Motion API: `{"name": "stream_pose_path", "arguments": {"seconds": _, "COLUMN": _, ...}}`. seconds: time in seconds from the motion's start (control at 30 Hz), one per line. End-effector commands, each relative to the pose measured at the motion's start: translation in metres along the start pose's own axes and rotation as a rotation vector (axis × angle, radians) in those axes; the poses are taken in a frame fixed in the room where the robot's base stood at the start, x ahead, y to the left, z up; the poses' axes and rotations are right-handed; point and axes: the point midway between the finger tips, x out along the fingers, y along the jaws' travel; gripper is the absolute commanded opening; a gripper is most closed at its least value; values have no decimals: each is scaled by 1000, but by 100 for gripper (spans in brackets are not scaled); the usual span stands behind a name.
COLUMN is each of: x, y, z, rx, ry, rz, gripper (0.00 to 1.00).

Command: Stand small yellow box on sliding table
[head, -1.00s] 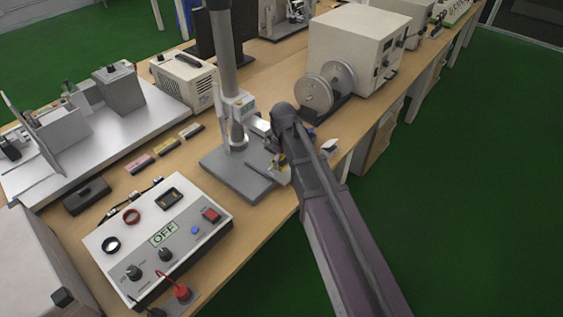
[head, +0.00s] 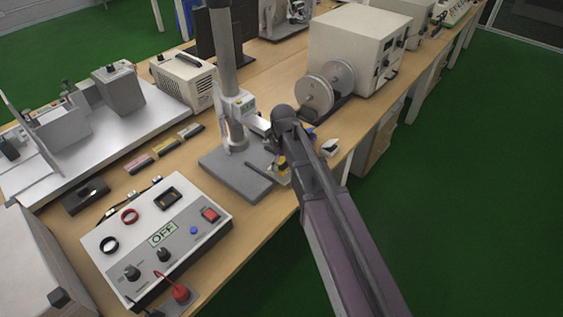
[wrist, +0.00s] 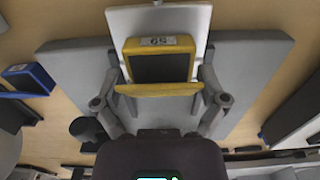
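The small yellow box (wrist: 160,89) shows in the wrist view, with a dark face and a white label on its far edge. In the head view only a small yellow patch of it (head: 283,163) shows beside my arm. My gripper (wrist: 160,75) has one finger on each side of the box. The fingers are close to the box's sides, but I cannot tell whether they press on it. A pale plate (wrist: 180,18), possibly the sliding table, lies behind the box over a grey base. Any contact under the box is hidden.
A grey stand base (head: 229,178) with an upright column (head: 226,60) stands left of my gripper. A control box marked OFF (head: 160,240) is in front of it. A machine with round discs (head: 362,50) is behind. A blue object (wrist: 28,78) lies to the left in the wrist view.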

Motion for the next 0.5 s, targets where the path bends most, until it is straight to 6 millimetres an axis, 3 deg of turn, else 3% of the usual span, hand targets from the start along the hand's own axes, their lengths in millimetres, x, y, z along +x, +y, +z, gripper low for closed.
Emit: {"name": "stream_pose_path", "arguments": {"seconds": 0.5, "x": -2, "y": 0, "z": 0, "rx": 0, "ry": 0, "rz": 0, "gripper": 100}}
